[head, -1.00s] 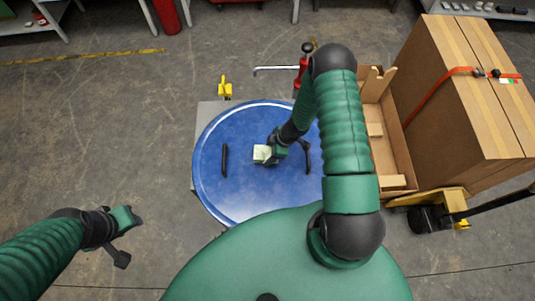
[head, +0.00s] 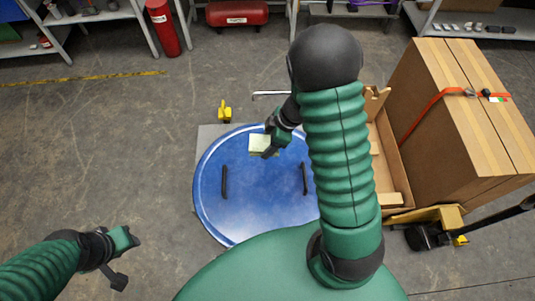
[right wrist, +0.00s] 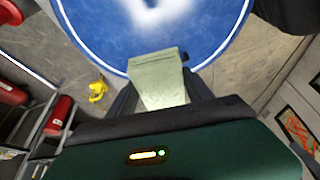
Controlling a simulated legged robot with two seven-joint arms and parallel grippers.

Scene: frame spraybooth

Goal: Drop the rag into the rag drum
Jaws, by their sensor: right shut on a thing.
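The rag (head: 259,143) is a pale yellow-green folded piece in the head view. It also shows in the right wrist view (right wrist: 157,78). My right gripper (head: 268,147) is shut on it, above the far edge of a large blue round top. The blue top (head: 262,195) has two black handles and looks closed; I cannot tell whether it belongs to the rag drum. No open drum mouth shows. My left gripper (head: 125,259) is open and empty above the floor at the left.
Strapped cardboard boxes (head: 445,115) on a yellow pallet truck (head: 435,216) stand at the right, beside a wooden crate (head: 395,160). A small yellow object (head: 225,110) is beyond the blue top. Shelves and a red cylinder (head: 162,28) line the back. The left floor is clear.

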